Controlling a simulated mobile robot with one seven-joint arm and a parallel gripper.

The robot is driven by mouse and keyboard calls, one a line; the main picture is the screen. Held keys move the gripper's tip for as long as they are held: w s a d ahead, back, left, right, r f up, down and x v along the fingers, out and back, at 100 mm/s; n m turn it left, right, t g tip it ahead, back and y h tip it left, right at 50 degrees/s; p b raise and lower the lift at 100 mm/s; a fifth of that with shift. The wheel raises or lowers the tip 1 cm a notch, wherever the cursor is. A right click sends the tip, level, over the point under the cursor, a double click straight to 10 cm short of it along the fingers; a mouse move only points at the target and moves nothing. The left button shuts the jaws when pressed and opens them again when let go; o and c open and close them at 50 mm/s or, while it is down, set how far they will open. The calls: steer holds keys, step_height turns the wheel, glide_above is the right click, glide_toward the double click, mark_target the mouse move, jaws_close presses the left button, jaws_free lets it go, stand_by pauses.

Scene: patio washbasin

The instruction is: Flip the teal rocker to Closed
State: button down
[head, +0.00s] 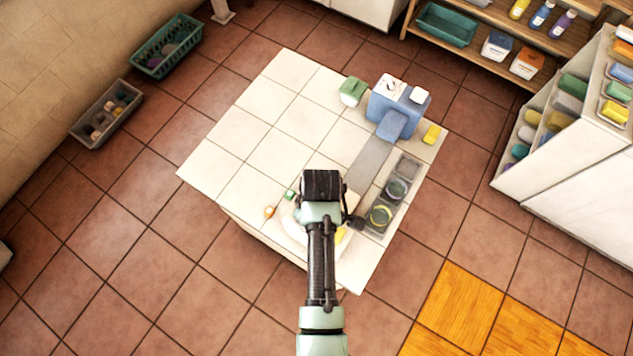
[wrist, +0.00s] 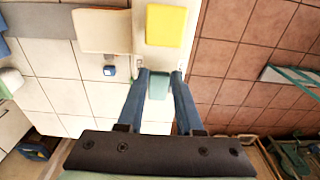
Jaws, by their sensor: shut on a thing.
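The teal rocker (wrist: 159,85) shows in the wrist view as a small teal block between the two blue fingers of my gripper (wrist: 159,75). My gripper is shut on it, with one finger at each side. Which way the rocker is tilted cannot be told, and no Closed marking is readable. In the head view my gripper (head: 322,186) is over the near part of the white tiled counter (head: 262,108). My own wrist and arm hide its fingertips and the rocker there.
A grey tray (head: 408,168) with round containers lies right of my gripper. A blue dispenser-like block (head: 393,102) and a green block (head: 353,91) stand at the far end. A yellow square (wrist: 165,25) lies beyond my fingertips. The counter's left half is clear.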

steer(key=shift+w+a+r+g+h, duration=0.1)
steer(key=shift+a+g+h, duration=0.05)
steer(key=shift+g+h, duration=0.3)
steer(key=c, duration=0.6)
jaws_free()
steer(key=shift+o, duration=0.2)
step_height(320, 180, up, 13)
steer(key=shift+w+a+b, duration=0.15)
steer(key=shift+a+b, duration=0.1)
steer(key=shift+b, duration=0.15)
steer(key=shift+w, duration=0.1)
